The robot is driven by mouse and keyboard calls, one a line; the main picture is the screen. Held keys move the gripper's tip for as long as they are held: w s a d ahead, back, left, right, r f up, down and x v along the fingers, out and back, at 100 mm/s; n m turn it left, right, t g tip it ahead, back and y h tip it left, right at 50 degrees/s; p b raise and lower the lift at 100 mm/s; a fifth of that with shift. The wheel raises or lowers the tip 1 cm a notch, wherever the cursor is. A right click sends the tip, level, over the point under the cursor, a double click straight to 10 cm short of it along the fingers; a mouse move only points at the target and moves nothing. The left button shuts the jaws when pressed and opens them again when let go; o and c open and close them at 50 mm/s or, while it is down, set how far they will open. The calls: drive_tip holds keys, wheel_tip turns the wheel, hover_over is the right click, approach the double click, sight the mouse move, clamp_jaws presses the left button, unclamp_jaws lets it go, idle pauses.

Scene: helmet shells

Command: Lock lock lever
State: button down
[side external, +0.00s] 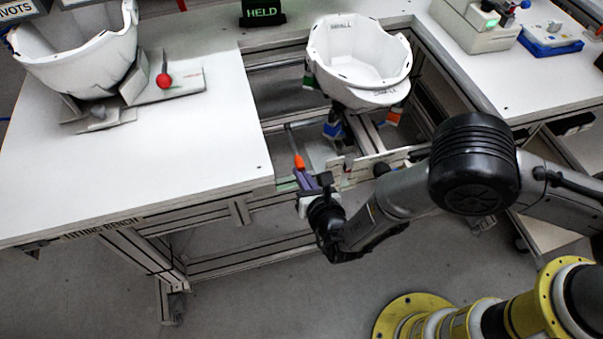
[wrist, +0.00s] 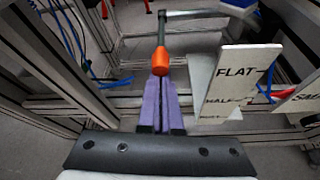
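The lock lever is a grey rod with an orange grip (wrist: 160,61); in the side external view the orange grip (side external: 299,162) shows below the bench opening. In the wrist view the rod bends at the top and runs right. My gripper (wrist: 161,82) has purple fingers lying close together, with only a thin gap. Their tips are right at the near end of the orange grip; I cannot tell whether they touch it. My gripper (side external: 300,172) also shows in the side external view. A pale plate (wrist: 236,88) marked FLAT and HALF stands right of the lever.
A white helmet shell (side external: 345,60) marked SMALL sits in a holder over the opening. Another shell (side external: 85,60) stands on the fitting bench (side external: 200,150) near a red knob (side external: 164,81). Frame bars and blue cables surround the lever.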

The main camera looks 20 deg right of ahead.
drive_tip(key=shift+w+a+r, duration=0.15)
drive_tip(key=shift+r, duration=0.3)
drive_tip(key=s+r, duration=0.5)
drive_tip(key=r, duration=0.3)
drive_tip(key=shift+d, duration=0.3)
